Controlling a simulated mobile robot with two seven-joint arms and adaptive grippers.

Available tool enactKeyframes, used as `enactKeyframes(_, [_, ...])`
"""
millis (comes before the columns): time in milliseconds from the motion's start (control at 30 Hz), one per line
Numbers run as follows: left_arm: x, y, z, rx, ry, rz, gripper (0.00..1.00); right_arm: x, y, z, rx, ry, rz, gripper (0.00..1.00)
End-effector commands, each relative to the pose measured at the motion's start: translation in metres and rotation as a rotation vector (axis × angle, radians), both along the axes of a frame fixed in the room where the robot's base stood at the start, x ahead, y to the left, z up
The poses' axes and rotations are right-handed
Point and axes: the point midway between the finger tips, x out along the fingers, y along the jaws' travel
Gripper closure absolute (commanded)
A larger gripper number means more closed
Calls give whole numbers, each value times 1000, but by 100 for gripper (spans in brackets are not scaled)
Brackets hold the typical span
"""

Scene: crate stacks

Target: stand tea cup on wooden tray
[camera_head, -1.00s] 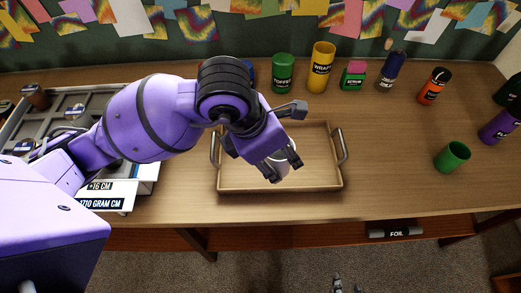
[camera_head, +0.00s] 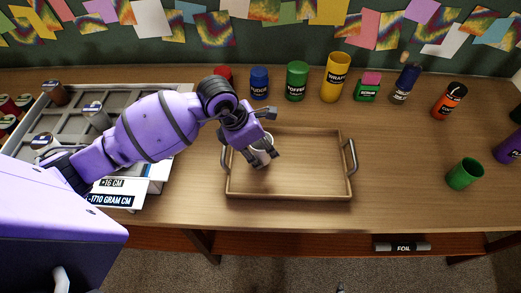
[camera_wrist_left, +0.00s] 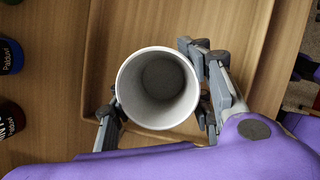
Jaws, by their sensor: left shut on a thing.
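The tea cup (camera_head: 264,142) is white or pale grey and is mostly covered by my left gripper (camera_head: 262,160) in the head view. In the left wrist view the cup (camera_wrist_left: 158,88) is seen from above, round, empty and mouth up, with the fingers (camera_wrist_left: 160,110) on both sides. My left gripper is shut on it. The wooden tray (camera_head: 290,195) is a shallow rectangle with a metal handle at each end. The cup is over the tray's left part; I cannot tell whether its base touches the tray.
Several labelled cans stand along the back, including a green one (camera_head: 297,82) and a yellow one (camera_head: 334,78). A green cup (camera_head: 465,173) stands at the right. A grey compartment organizer (camera_head: 137,100) with cans is at the left.

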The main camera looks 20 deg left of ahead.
Motion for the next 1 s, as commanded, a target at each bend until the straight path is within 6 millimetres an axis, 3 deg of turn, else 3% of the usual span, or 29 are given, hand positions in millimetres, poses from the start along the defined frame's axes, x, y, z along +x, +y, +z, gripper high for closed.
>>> enactKeyframes(100, [-1,0,-15,-1,1,1,86,-1,0,-1,0,1,0,60])
enactKeyframes(467, [-1,0,-19,1,0,-1,86,-3,-4,-3,-8,5,5,60])
enactKeyframes(500, [-1,0,-20,2,1,0,52,-3,-5,-3,-10,4,5,60])
enactKeyframes(633, [-1,0,-19,1,1,0,35,-3,-7,-2,-14,4,6,60])
enactKeyframes(1000, [0,0,-14,0,-2,-1,35,0,-7,1,-13,-3,7,60])
